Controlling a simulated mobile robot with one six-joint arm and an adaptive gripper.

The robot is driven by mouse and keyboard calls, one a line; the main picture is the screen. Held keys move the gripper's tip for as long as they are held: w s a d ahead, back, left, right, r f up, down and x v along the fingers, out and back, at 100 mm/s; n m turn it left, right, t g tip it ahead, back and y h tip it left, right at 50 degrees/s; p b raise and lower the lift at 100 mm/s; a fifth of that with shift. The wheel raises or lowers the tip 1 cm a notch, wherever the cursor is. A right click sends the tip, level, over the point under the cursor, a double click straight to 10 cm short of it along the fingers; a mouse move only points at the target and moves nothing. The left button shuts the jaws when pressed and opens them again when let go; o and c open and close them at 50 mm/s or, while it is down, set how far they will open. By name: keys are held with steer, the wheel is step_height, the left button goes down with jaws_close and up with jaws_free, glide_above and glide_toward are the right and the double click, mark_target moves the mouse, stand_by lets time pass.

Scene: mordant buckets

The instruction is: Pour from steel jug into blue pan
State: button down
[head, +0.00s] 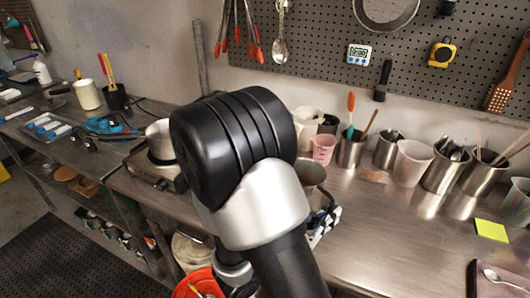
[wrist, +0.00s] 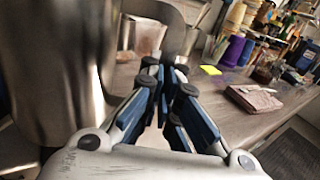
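The steel jug (wrist: 60,70) fills the left side of the wrist view, close to the camera. Its curved handle (wrist: 172,30) runs down to my gripper's fingertips. My gripper (wrist: 165,80) is closed in on that handle, with the blue-padded fingers on either side of it. In the head view, part of the jug (head: 312,173) shows just right of my arm, and my gripper (head: 326,225) is mostly hidden behind the arm. The jug's contents cannot be seen. I cannot make out a blue pan in either view; my arm covers the middle of the bench.
Steel cups, a pink measuring cup (head: 323,149) and a translucent beaker (head: 412,162) line the back of the bench. A hot plate (head: 155,170) bearing a pot (head: 160,138) stands left of my arm. An orange bucket (head: 196,286) is below.

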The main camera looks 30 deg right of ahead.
mark_target(331, 202)
steer(key=shift+r+p, duration=3.05)
steer(key=shift+p, duration=0.1)
steer(key=shift+f, duration=0.1)
